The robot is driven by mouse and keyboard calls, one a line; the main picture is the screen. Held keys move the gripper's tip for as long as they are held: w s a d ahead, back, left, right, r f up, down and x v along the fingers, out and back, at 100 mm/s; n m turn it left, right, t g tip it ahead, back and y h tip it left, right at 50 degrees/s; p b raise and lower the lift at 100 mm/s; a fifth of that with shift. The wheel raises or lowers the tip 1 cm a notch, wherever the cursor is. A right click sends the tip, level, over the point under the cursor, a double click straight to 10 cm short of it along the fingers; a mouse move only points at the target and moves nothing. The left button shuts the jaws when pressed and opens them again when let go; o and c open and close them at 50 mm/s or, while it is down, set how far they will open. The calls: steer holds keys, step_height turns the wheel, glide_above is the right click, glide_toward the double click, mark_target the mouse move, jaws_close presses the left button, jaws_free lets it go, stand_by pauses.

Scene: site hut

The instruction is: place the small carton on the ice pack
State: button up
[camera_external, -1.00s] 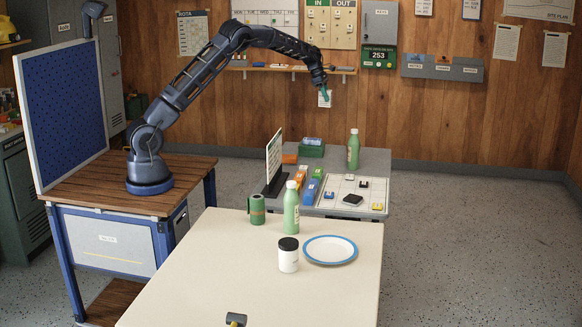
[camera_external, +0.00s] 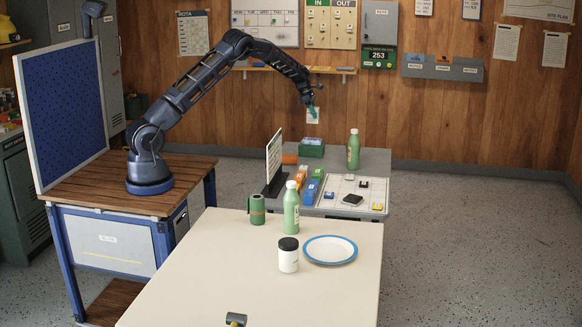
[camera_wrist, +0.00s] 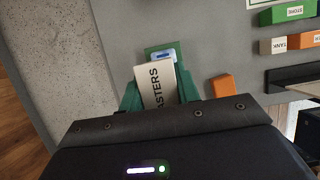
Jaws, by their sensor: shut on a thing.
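My gripper (camera_external: 311,108) is shut on the small carton (camera_external: 313,117), a white box. The carton also shows in the wrist view (camera_wrist: 157,84) between the green fingers, with black lettering ending in "ASTERS". It is held in the air above the far end of the grey table. A small blue-and-white item, which looks like the ice pack (camera_external: 311,141), lies on a green box (camera_external: 311,151). In the wrist view the blue item (camera_wrist: 163,56) shows just beyond the carton, which partly hides the green box. The carton appears apart from it.
A sign board (camera_external: 274,157) stands upright left on the grey table (camera_external: 378,160). An orange block (camera_external: 290,158) sits beside the green box. A green bottle (camera_external: 353,149) stands to its right. The cream table (camera_external: 250,285) in front holds another bottle, a jar and a plate.

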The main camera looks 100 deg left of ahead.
steer(key=shift+f, duration=4.3)
steer(key=o, duration=1)
steer(key=shift+f, duration=0.15)
steer(key=shift+c, duration=0.2)
steer(key=v, duration=1.2)
steer(key=shift+r, duration=0.25)
